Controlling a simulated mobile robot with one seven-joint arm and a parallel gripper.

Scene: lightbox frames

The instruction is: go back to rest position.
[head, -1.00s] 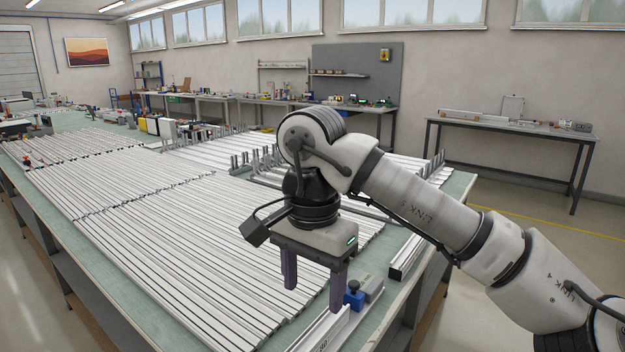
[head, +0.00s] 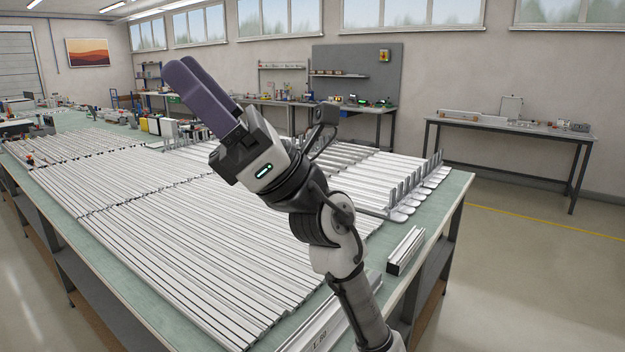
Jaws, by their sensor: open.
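My gripper (head: 200,97) is raised above the long workbench (head: 455,200) and points up and to the left. Its two purple fingers lie nearly one behind the other in this view. It is open and I see nothing between the fingers. My arm comes up from the lower right of the picture and hides part of the bench behind it.
Rows of long pale metal profiles (head: 190,250) cover most of the bench. A short profile block (head: 405,250) lies near the right edge. Upright plates (head: 425,172) stand behind it. A side table (head: 510,128) stands at the right wall, with free floor before it.

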